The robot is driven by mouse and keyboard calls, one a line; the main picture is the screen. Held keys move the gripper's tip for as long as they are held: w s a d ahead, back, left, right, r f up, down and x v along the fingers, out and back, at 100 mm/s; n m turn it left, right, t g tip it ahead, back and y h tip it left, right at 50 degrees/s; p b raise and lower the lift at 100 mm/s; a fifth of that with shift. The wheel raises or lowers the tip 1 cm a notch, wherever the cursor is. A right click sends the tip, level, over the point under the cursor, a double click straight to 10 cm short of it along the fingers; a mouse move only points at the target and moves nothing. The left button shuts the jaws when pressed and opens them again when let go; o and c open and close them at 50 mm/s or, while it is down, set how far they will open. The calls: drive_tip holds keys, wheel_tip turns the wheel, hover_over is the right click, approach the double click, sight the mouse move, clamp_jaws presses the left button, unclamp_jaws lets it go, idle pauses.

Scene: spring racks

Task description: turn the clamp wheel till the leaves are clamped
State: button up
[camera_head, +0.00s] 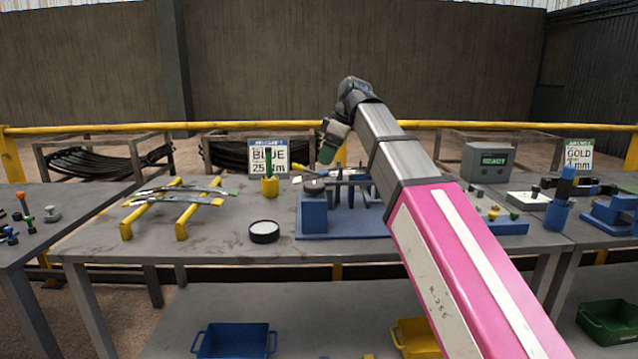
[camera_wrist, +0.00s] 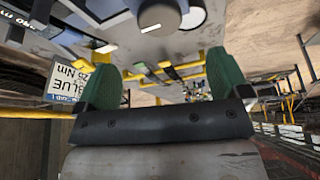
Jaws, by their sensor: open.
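The clamp wheel (camera_head: 314,185) looks like a small grey disc on top of a blue block at the left end of the blue clamp fixture (camera_head: 308,215). In the wrist view a grey round part, probably the wheel (camera_wrist: 158,16), shows at the top edge, cut off. Leaves (camera_head: 345,180) appear to lie across the fixture, partly hidden by my arm. My gripper (camera_head: 327,152) hangs above the fixture, a little above the wheel and apart from it. Its green fingers (camera_wrist: 163,78) stand wide apart with nothing between them.
More leaves lie on a yellow stand (camera_head: 181,222) at the left. A round black-rimmed tin (camera_head: 264,232) sits left of the fixture. A yellow cup with a green tool (camera_head: 270,186) stands behind, by a BLUE sign (camera_head: 268,157). A grey display box (camera_head: 488,162) is at the right.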

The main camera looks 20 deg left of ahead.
sight(315, 184)
drive_tip(key=x, duration=0.9)
drive_tip(key=shift+f, duration=0.3)
drive_tip(key=c, duration=0.9)
